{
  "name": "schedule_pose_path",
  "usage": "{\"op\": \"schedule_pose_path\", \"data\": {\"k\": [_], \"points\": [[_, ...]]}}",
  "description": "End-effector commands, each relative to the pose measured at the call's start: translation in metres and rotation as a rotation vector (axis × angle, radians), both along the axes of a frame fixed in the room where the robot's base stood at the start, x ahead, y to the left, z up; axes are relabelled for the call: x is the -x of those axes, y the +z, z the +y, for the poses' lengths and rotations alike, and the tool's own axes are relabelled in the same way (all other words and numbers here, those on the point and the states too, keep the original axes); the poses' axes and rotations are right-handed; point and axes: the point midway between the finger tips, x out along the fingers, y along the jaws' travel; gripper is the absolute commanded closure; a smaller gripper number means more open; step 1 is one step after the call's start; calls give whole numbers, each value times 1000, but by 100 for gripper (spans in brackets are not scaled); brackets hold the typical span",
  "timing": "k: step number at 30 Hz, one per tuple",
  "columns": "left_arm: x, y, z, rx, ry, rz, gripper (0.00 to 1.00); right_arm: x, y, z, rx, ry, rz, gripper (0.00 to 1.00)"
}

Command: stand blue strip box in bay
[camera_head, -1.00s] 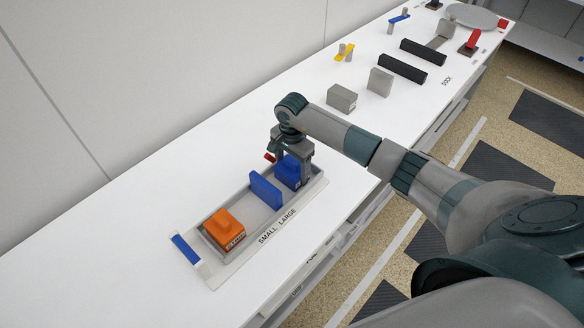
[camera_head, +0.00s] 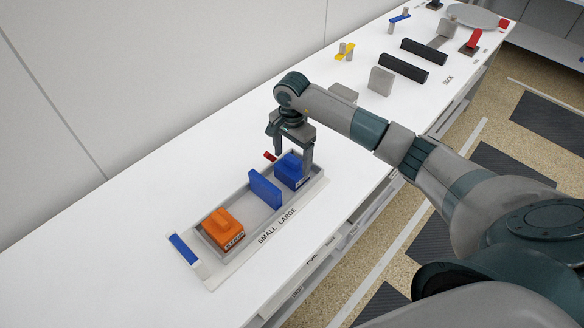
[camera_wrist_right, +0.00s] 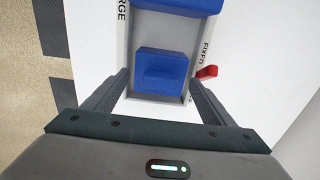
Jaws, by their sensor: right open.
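The blue strip box (camera_head: 291,171) stands in the bay at the right end of the grey tray (camera_head: 232,258), on the side marked LARGE. It also shows in the right wrist view (camera_wrist_right: 162,72), between the fingers and below them. My right gripper (camera_head: 290,150) is open and empty, raised just above the blue box. Its two fingers show apart in the right wrist view (camera_wrist_right: 160,92), with tray floor visible around the box. My left gripper is not in view.
A blue divider (camera_head: 265,188) splits the tray. An orange box (camera_head: 222,229) sits in the other bay. A red tab (camera_head: 269,156) is at the tray's back edge. Grey blocks (camera_head: 381,80) and dark bars (camera_head: 402,67) stand further along the white table.

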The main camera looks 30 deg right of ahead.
Motion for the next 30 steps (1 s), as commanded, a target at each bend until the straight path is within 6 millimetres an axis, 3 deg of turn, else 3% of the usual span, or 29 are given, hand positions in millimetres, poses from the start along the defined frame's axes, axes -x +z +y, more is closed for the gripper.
{"op": "schedule_pose_path", "data": {"k": [3, 12, 30], "points": [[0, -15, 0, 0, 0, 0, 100, -1, 20, -1, 2, 2, -5, 22], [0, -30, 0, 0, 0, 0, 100, -1, 63, 0, 0, 0, -2, 22], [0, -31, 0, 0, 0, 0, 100, 0, 72, 0, 0, -1, 1, 22]]}}
